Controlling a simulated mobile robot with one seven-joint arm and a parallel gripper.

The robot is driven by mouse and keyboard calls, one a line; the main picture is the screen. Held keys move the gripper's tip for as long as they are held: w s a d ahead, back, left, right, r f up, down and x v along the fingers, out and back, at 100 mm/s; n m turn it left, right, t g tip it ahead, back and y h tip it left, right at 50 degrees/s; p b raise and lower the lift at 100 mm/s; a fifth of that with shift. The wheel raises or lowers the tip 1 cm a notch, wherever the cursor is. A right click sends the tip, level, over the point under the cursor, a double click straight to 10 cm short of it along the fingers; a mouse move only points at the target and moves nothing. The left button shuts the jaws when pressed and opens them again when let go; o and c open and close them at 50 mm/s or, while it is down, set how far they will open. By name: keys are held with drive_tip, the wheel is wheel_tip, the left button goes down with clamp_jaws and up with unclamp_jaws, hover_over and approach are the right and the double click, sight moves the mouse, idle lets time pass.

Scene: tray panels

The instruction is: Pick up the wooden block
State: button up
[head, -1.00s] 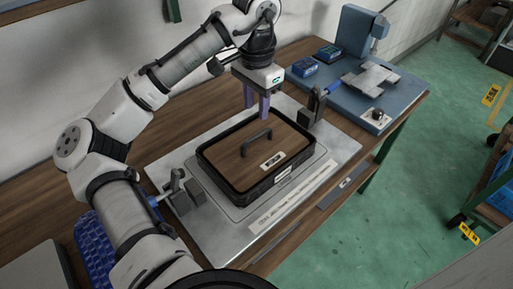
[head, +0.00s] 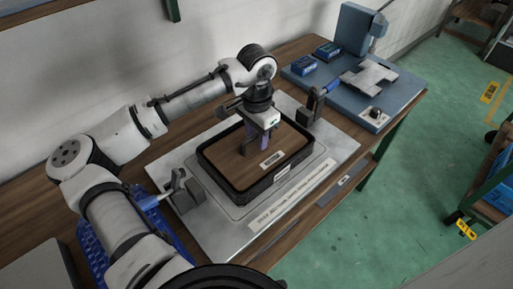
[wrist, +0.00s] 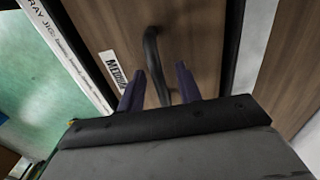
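The wooden block (head: 228,163) shows as a flat brown wooden panel lying in a black tray (head: 252,191). It has a black bar handle and a white label; the wrist view also shows its wood (wrist: 203,35). My gripper (head: 257,147) is over the panel, pointing down, with its two purple fingers apart. In the wrist view the dark handle (wrist: 153,50) runs between the fingers, with gaps visible on both sides. In the head view the gripper hides most of the handle. Whether the fingers touch the panel I cannot tell.
The tray sits on a grey metal plate (head: 215,228) on a wooden bench. Toggle clamps stand at the plate's left (head: 180,190) and at its back right (head: 312,106). A blue station (head: 400,90) with grey parts and blue boxes is at the back right.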

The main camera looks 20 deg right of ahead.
drive_tip(key=shift+c, duration=0.2)
clamp_jaws()
idle(1.1)
